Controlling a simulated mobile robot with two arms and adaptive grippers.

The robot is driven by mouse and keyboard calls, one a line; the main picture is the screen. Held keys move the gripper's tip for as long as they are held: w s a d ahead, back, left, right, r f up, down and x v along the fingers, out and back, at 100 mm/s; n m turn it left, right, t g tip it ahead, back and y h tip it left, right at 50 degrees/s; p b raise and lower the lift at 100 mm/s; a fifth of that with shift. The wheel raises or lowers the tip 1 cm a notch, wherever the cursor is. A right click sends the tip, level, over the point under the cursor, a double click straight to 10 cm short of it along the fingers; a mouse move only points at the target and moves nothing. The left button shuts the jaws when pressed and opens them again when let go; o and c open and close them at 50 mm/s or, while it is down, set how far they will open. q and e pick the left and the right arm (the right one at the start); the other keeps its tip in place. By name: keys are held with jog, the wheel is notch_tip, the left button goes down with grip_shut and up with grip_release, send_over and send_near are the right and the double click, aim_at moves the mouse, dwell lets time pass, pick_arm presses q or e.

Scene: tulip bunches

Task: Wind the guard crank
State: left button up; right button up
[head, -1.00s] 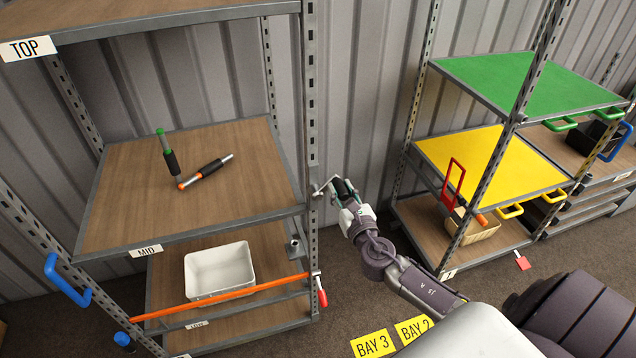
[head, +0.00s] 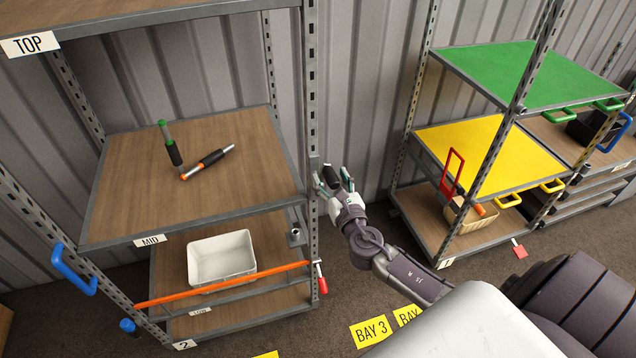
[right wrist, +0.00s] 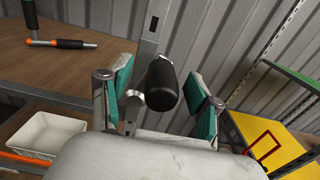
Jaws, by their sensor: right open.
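The guard crank has a black grip (head: 331,177) and a silver arm, and sits on the right front post of the left rack. In the right wrist view the black grip (right wrist: 161,88) stands between my fingers, with its metal arm (right wrist: 133,104) behind it. My right gripper (head: 335,184) is open around the grip, with gaps to both teal pads (right wrist: 205,118). An orange bar (head: 225,285) slants across the front of the low shelf, with a red handle (head: 321,284) at its right end. My left gripper is out of view.
A white bin (head: 221,258) stands on the low shelf behind the bar. A green-tipped and orange-jointed handle piece (head: 184,160) lies on the mid shelf. A rack with green (head: 530,75) and yellow (head: 490,158) shelves stands to the right. Floor between the racks is free.

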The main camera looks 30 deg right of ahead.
jog(key=shift+s, duration=0.15)
jog(key=shift+v, duration=3.45)
jog(key=s+f+m+g+b, duration=0.2)
jog(key=s+f+m+g, duration=0.15)
jog(key=f, duration=0.85)
jog(key=s+f+m+g+b, duration=0.2)
jog(key=s+f+m, duration=0.25)
jog(key=f, duration=0.75)
jog(key=s+f+m+g+b, duration=0.3)
jog(key=f+m, duration=0.2)
jog(key=f, duration=0.8)
jog(key=s+a+f+m+g+y+b, duration=0.2)
jog(key=s+a+f+m+g+b, duration=0.1)
jog(key=s+f+m, duration=0.6)
jog(key=s+a+f+m+g+y+b, duration=0.2)
jog(key=s+a+f+m+g, duration=0.3)
jog(key=s+f, duration=1.2)
jog(key=s+a+m+b, duration=0.1)
jog(key=s+a+m, duration=0.1)
jog(key=s+m, duration=0.1)
jog(key=shift+s+m, duration=0.4)
jog(key=shift+m, duration=0.1)
jog(key=shift+a, duration=0.15)
